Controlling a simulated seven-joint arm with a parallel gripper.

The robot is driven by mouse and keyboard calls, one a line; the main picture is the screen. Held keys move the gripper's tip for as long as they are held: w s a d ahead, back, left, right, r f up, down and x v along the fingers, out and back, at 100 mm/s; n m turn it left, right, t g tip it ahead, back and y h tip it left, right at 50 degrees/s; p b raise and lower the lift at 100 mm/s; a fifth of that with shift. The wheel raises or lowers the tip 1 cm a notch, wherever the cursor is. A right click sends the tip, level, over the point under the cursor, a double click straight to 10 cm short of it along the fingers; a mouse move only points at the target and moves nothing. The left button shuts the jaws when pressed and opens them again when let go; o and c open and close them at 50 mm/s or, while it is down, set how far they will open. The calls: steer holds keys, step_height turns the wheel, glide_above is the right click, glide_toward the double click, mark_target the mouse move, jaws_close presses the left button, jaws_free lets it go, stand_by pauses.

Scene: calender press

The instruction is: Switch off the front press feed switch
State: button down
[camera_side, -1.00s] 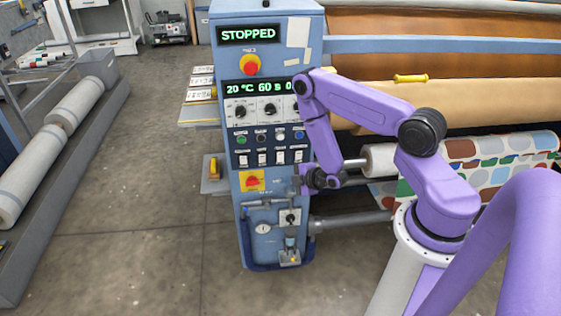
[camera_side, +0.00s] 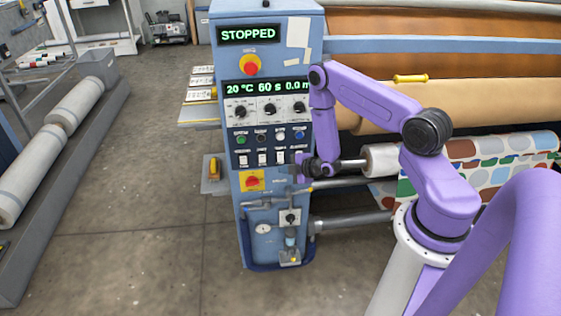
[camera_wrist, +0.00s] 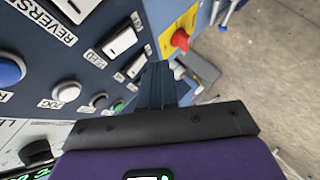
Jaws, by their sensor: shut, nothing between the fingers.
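The blue control panel (camera_side: 270,130) carries a row of white rocker switches (camera_side: 262,159) below a row of round buttons. In the wrist view, the nearest switch (camera_wrist: 72,8) has a label reading REVERSE. My gripper (camera_side: 297,173) is shut and empty at the panel's right edge, just below the switch row. In the wrist view its fingertips (camera_wrist: 157,68) overlap the far end of the row; contact is unclear.
The upper display (camera_side: 249,34) reads STOPPED. A red-and-yellow emergency button (camera_side: 250,65) sits high on the panel, and a red knob on a yellow plate (camera_side: 252,181) below the switches. Pipes and a gauge (camera_side: 263,228) are lower down. Fabric rolls (camera_side: 480,150) stand right; open floor lies left.

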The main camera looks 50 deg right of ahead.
steer(key=shift+w+d+f, duration=0.2)
steer(key=shift+w+d, duration=0.75)
steer(key=shift+w+d, duration=0.1)
stand_by(1.4)
steer(key=shift+w+d, duration=0.2)
steer(key=shift+w+d+f, duration=0.1)
steer(key=shift+w+d, duration=0.1)
stand_by(0.9)
steer(key=shift+s+a, duration=0.1)
steer(key=shift+s+a, duration=0.4)
steer(key=shift+s, duration=0.05)
stand_by(0.4)
steer(key=shift+s+a+r, duration=0.25)
steer(key=shift+s+a, duration=0.65)
steer(key=shift+s+a+r, duration=0.2)
steer(key=shift+s+a, duration=0.65)
